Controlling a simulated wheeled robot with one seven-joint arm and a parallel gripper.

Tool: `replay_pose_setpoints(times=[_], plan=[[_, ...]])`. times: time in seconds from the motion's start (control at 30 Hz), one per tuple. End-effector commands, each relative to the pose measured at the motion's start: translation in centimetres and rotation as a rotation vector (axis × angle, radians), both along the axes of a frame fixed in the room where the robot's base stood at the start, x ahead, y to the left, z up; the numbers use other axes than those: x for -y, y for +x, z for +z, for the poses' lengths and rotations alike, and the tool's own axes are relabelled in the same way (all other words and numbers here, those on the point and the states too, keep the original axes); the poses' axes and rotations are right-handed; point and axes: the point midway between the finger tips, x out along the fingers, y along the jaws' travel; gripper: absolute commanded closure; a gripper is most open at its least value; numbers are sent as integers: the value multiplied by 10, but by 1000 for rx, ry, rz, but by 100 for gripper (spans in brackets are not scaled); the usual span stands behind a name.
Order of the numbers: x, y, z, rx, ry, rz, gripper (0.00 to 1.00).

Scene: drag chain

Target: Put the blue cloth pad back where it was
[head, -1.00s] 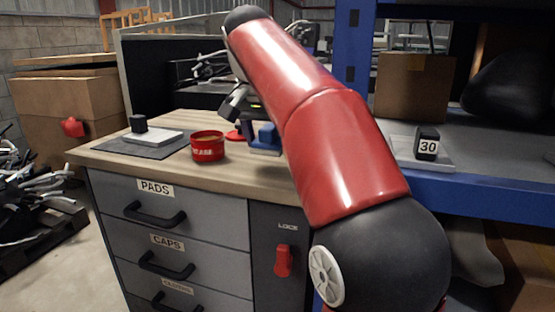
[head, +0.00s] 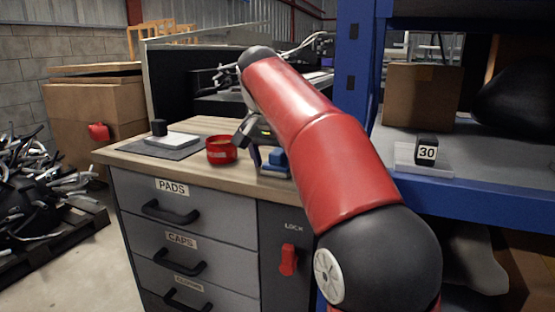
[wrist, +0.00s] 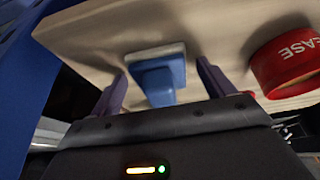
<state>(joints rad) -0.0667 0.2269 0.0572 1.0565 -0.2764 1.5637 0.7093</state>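The blue cloth pad (head: 278,160), a blue block on a pale base, sits on the wooden top of the drawer cabinet, near its right end by the blue rack post. In the wrist view the pad (wrist: 158,80) shows between the two spread fingers of my gripper (wrist: 163,84). My gripper is open, and no finger is seen closed on the pad. Whether a finger touches it I cannot tell.
A red grease tin (head: 221,150) stands left of the pad. A black block (head: 159,128) sits on a white plate over a grey mat (head: 160,148) farther left. The cabinet has a drawer labelled PADS (head: 172,188). A shelf at right holds a block marked 30 (head: 427,150).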

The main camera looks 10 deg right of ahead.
Motion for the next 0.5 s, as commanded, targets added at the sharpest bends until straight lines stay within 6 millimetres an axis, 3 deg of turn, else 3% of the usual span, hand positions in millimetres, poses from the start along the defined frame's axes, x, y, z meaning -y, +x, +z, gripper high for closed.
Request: replay_pose_setpoints(times=[0.3, 0.5], plan=[[-1, -1, 6, 2, 0, -1, 19], [-8, -12, 38, 4, 1, 0, 19]])
